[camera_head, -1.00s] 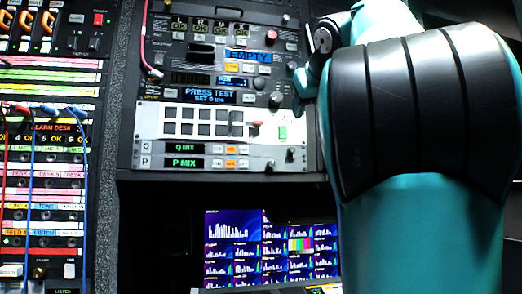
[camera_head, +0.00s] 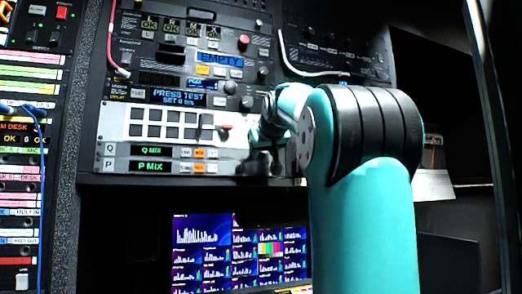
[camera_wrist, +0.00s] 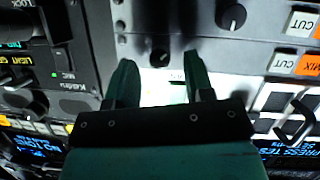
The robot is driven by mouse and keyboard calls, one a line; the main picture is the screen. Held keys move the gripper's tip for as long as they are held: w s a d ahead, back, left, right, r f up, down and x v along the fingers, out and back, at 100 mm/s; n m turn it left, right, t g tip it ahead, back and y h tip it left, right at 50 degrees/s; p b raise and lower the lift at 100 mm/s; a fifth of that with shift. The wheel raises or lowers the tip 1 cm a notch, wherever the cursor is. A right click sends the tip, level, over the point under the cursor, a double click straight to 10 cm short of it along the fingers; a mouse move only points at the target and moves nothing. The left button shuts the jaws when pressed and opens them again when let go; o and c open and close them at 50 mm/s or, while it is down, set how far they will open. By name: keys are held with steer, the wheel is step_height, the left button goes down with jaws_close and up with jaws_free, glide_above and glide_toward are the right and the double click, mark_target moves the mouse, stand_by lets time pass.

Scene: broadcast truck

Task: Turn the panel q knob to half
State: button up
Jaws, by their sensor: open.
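The panel Q row (camera_head: 152,150) has a green "Q MIX" display above the "P MIX" row (camera_head: 152,166). My gripper (camera_wrist: 158,59) is open, with a finger on either side of this knob. Contact cannot be told. A second dark knob (camera_wrist: 232,16) with a white mark, apparently the P knob, sits up and right. In the head view my wrist hides the Q knob.
A push-button block (camera_head: 165,125) with a lever stands just above the Q row. CUT and MIX buttons (camera_wrist: 308,65) lie right of the knobs in the wrist view. Monitors (camera_head: 240,250) glow below the panel. A patch panel with blue cables (camera_head: 38,140) is at left.

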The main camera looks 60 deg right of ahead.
steer(key=shift+w+d+f, duration=0.2)
steer(key=shift+w+d, duration=0.1)
steer(key=shift+w, duration=0.05)
jaws_close()
